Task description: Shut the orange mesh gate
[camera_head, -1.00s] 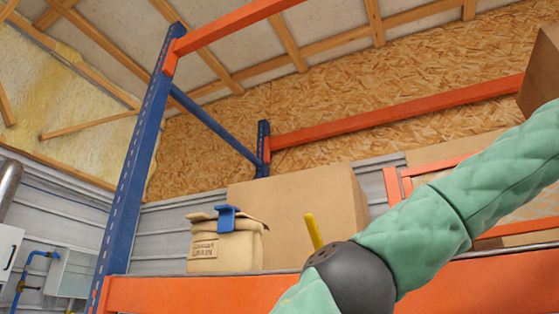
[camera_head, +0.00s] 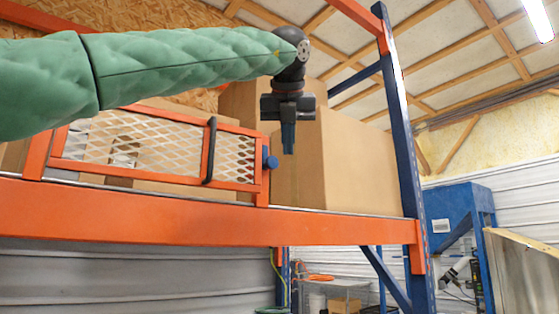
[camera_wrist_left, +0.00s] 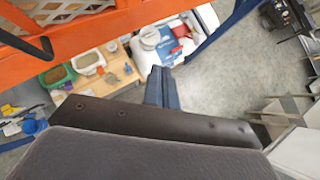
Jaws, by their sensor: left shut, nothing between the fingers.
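The orange mesh gate (camera_head: 150,143) stands above the orange front beam of the rack in the head view, with a black handle (camera_head: 209,150) and a blue knob (camera_head: 268,160) at its right end. I cannot tell whether the gate's right end is latched. My left gripper (camera_head: 288,150) points down just right of that end, in front of the cardboard boxes. Its fingers are together and empty. In the left wrist view the fingers (camera_wrist_left: 163,88) point over the floor, and an orange gate corner (camera_wrist_left: 70,18) with the black handle shows top left. My right gripper is out of view.
Large cardboard boxes (camera_head: 350,165) stand on the shelf behind my left gripper. A blue rack post (camera_head: 404,140) rises to the right. Below, the left wrist view shows a white container (camera_wrist_left: 165,45) and several bins over a concrete floor.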

